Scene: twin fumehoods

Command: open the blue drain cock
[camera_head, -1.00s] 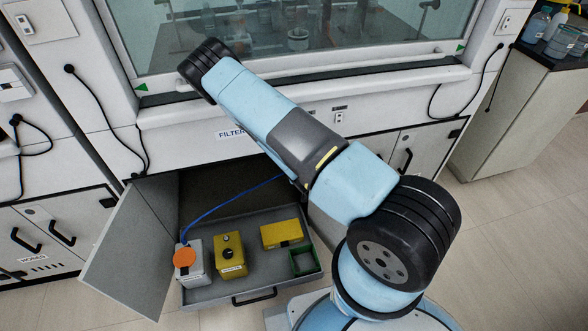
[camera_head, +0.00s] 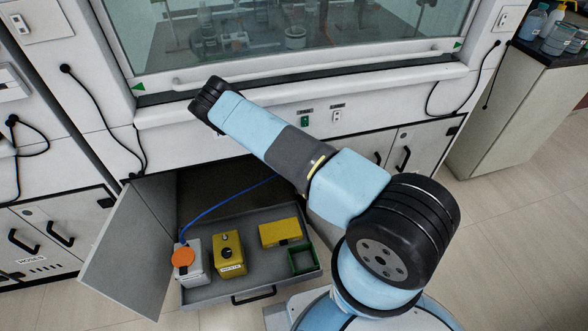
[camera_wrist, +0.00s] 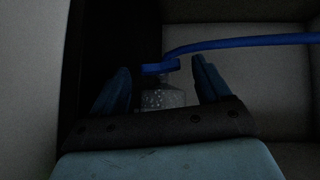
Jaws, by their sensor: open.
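In the wrist view, a blue cock-like piece (camera_wrist: 160,67) sits at the end of a blue tube (camera_wrist: 250,41), just above a clear, droplet-speckled vessel (camera_wrist: 163,99). My gripper (camera_wrist: 160,80) is open, with one dark blue finger on each side of this piece and gaps on both sides. Whether the piece is turned open or closed I cannot tell. In the head view, the blue tube (camera_head: 225,199) runs from an orange-capped container (camera_head: 188,262) into the dark cabinet. My gripper is hidden there.
The grey pull-out tray (camera_head: 205,297) also holds two yellow boxes (camera_head: 229,258) (camera_head: 280,233) and a green square holder (camera_head: 302,260). The open cabinet door (camera_head: 128,250) stands at left. Pale cabinet walls (camera_wrist: 235,75) (camera_wrist: 32,90) flank my gripper closely.

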